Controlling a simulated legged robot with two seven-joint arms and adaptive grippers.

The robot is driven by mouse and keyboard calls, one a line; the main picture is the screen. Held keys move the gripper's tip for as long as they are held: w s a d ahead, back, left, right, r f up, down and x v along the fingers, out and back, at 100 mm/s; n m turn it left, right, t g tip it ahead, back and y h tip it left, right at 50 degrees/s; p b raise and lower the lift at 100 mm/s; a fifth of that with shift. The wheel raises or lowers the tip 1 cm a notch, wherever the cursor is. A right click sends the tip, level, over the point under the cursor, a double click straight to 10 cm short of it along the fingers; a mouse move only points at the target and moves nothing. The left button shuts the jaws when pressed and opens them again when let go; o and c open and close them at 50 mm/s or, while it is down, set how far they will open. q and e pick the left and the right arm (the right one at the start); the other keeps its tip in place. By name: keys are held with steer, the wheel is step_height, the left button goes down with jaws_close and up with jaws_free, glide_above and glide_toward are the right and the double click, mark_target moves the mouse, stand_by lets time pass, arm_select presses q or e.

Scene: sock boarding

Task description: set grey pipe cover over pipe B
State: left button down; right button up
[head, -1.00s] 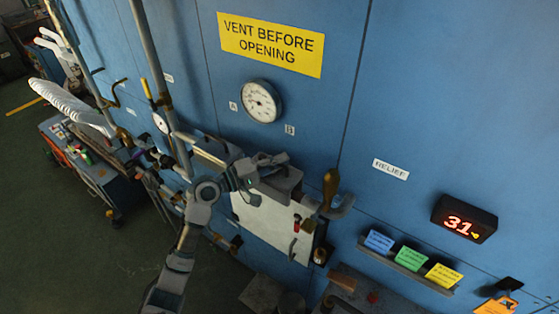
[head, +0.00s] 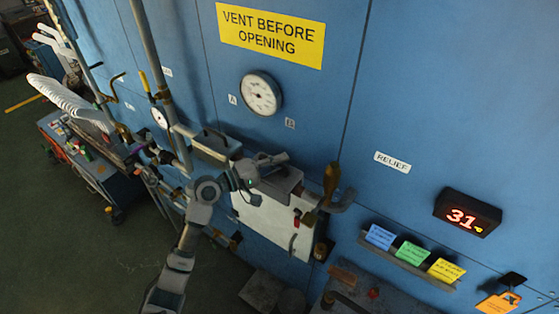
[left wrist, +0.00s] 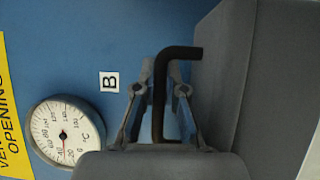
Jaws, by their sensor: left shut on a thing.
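The grey pipe cover (head: 283,182) is a box-like shell in front of the blue wall, below the B label (head: 290,123). My left gripper (head: 252,170) is shut on its dark bent handle, which shows between the two fingers in the left wrist view (left wrist: 160,95). The cover's grey side (left wrist: 262,70) fills the right of that view. A grey bent pipe end (head: 343,203), seemingly part of pipe B, shows just right of the cover. I cannot tell whether the cover touches the pipe. My right gripper is not in view.
Another grey piece with a handle (head: 215,147) sits left of my gripper. A brass-coloured lever (head: 332,180) stands close right of the cover. A pale panel (head: 275,225) is below it. A vertical pipe (head: 150,60) and a cart (head: 85,165) are at left.

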arm_select(q)
steer(key=c, duration=1.2)
jaws_free()
steer(key=shift+s+a+f, duration=0.1)
steer(key=shift+s+a, duration=0.05)
steer(key=shift+a, duration=0.1)
steer(key=v, duration=1.1)
steer(key=shift+a, duration=0.35)
steer(key=shift+d, duration=0.25)
